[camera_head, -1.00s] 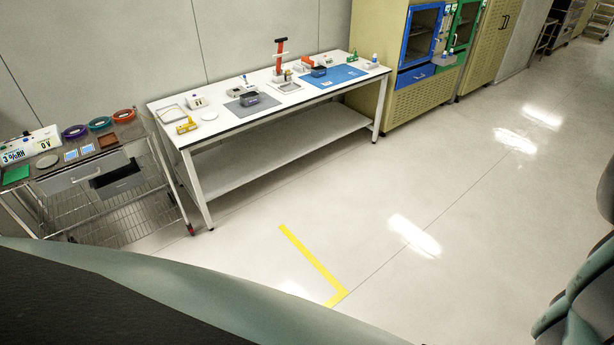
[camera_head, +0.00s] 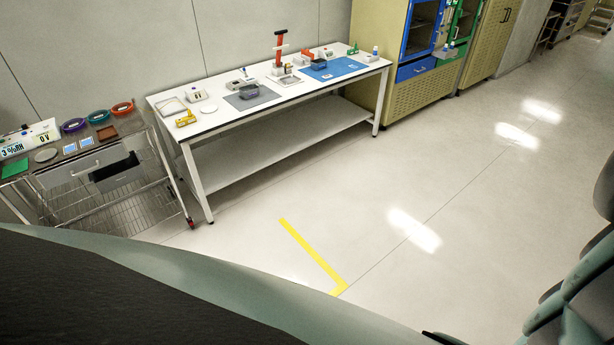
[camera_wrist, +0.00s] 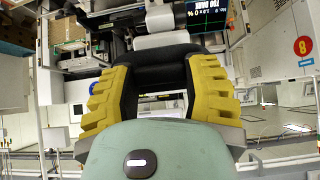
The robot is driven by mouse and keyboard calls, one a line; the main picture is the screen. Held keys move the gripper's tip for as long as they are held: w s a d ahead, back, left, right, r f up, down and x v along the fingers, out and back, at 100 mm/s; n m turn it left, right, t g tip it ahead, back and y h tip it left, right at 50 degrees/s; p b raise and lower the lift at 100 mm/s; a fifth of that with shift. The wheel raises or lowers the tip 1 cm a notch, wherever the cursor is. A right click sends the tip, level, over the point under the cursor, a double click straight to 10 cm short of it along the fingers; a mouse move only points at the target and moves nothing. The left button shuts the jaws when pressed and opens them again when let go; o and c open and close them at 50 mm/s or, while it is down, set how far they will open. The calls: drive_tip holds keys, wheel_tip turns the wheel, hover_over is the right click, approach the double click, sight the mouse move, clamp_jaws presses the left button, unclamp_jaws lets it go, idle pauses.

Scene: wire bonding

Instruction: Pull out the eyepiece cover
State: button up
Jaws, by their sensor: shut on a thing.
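In the wrist view, my gripper (camera_wrist: 158,82) has two ribbed yellow fingers, one at each side. They are shut on a black, curved padded piece (camera_wrist: 158,62), which I take to be the eyepiece cover. It spans the gap between the fingers. Beyond it, close by, is a white and black machine (camera_wrist: 160,22) with a small lit screen (camera_wrist: 206,10). I cannot tell whether the cover still touches the machine. Neither the gripper nor the cover shows in the head view.
In the head view, a white workbench (camera_head: 290,125) holds small tools and a blue mat (camera_head: 340,70). A wire cart (camera_head: 120,210) stands left of it, and yellow cabinets (camera_head: 425,95) stand right. The floor (camera_head: 440,190) in front is clear, with a yellow line (camera_head: 312,256).

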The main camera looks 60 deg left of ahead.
drive_tip(key=shift+a+r, duration=0.35)
drive_tip(key=shift+a, duration=0.55)
